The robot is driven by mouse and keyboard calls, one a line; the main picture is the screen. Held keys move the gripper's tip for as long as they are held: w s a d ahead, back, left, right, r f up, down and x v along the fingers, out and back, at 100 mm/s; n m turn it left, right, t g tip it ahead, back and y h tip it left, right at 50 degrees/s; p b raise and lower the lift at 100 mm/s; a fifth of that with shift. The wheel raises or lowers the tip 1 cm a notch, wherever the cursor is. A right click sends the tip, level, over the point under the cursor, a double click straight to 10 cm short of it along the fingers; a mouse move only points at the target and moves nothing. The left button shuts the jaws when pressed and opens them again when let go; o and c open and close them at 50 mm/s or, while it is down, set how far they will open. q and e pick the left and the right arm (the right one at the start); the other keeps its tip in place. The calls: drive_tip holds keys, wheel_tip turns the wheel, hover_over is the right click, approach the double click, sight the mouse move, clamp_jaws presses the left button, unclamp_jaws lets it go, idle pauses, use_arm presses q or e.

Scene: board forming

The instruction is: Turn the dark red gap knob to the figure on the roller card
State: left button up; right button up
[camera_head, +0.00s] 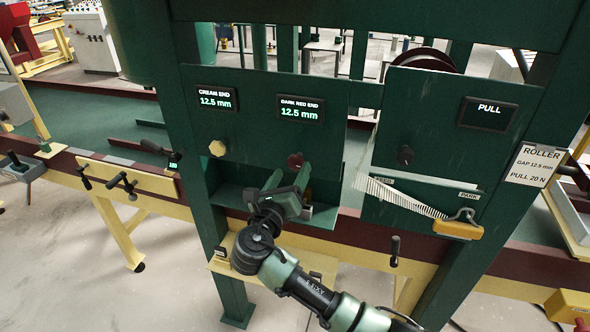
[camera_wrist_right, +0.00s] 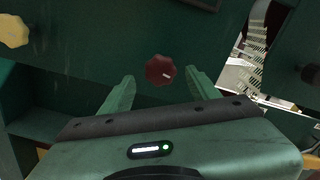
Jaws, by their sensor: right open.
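The dark red knob (camera_head: 295,160) sits on the green machine panel below the dark red end display (camera_head: 300,108), which reads 12.5 mm. My right gripper (camera_head: 289,177) is open just below and in front of the knob. In the right wrist view its fingers (camera_wrist_right: 158,84) stand either side of the knob, and contact is not visible. The roller card (camera_head: 534,164) at the right reads GAP 12.5 mm and PULL 20 N. My left gripper is not in view.
A cream knob (camera_head: 217,148) sits to the left below the cream end display (camera_head: 216,99), also at 12.5 mm. A green ledge (camera_head: 322,215) juts below the knobs.

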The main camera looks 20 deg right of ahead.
drive_tip(key=v, duration=0.2)
drive_tip(key=shift+s+a, duration=0.2)
drive_tip(key=shift+s, duration=0.1)
drive_tip(key=s+d+f+m+g+y+b, duration=0.1)
drive_tip(key=s+f+m+g+y+b, duration=0.25)
drive_tip(key=f, duration=1.65)
drive_tip(key=s+d+f+m+g+y+b, duration=0.1)
drive_tip(key=s+f+m+g+y+b, duration=0.2)
drive_tip(key=f, duration=1.6)
drive_tip(key=s+d+f+m+g+y+b, duration=0.15)
drive_tip(key=s+f+m, duration=0.25)
drive_tip(key=s+f, duration=0.45)
drive_tip(key=s+d+f+m+g, duration=0.15)
drive_tip(key=s+f+m, duration=0.4)
drive_tip(key=f, duration=0.65)
drive_tip(key=s+d+f+m+g+b, duration=0.1)
drive_tip(key=s+f+m, duration=0.4)
drive_tip(key=s, duration=0.6)
drive_tip(key=s+f+m+g+y+b, duration=0.1)
drive_tip(key=s+f+m, duration=0.4)
drive_tip(key=s, duration=0.6)
drive_tip(key=s+d+f+m+g+y+b, duration=0.1)
drive_tip(key=s+f+m+g+b, duration=0.1)
drive_tip(key=s+f+m, duration=0.4)
drive_tip(key=s+f, duration=0.1)
drive_tip(key=s, duration=0.4)
drive_tip(key=shift+s+d, duration=0.35)
